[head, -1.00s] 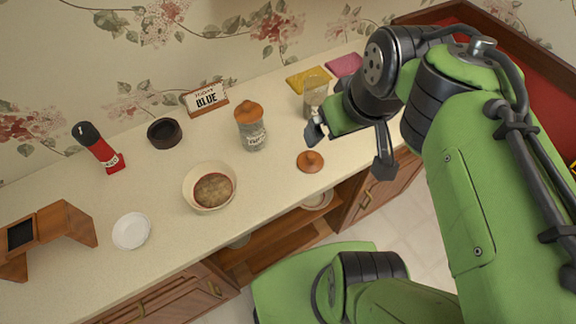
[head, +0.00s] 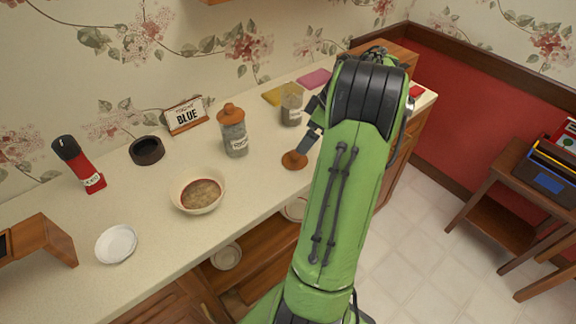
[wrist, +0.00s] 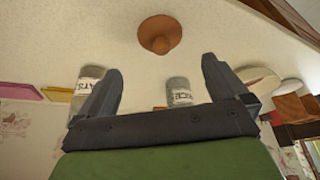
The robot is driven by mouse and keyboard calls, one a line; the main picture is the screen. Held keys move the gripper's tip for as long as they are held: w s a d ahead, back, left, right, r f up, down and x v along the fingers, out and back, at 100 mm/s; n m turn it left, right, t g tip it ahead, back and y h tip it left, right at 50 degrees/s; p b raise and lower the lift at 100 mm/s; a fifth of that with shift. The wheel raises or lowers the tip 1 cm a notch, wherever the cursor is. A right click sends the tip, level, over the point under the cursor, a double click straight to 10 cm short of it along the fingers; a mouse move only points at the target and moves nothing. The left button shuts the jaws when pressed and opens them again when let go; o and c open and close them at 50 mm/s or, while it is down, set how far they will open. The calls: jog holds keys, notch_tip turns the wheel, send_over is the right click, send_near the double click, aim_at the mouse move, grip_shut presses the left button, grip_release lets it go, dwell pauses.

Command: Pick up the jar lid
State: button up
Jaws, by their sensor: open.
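The jar lid (head: 294,160) is a round brown wooden lid with a knob, lying on the pale counter near its front edge. It also shows in the wrist view (wrist: 160,33), beyond and between my fingertips, apart from both. My gripper (wrist: 160,66) is open and empty. In the head view my gripper (head: 312,126) is close to the lid, above and to its right, partly hidden by my green arm. An open glass jar (head: 291,106) stands behind the lid. A second glass jar (head: 234,137) has a wooden lid on.
On the counter (head: 130,199) are a bowl (head: 178,204), a white plate (head: 116,244), a red bottle (head: 92,180), a dark round dish (head: 147,151) and a block sign (head: 185,116). Yellow and pink cloths lie behind. Wallpapered wall bounds the back.

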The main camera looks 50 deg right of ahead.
aim_at(296, 154)
jog(key=b+x, duration=0.2)
jog(key=x, duration=0.8)
jog(key=shift+f+b, duration=0.15)
jog(key=shift+b, duration=0.25)
jog(key=shift+c, duration=0.5)
jog(key=c, duration=0.9)
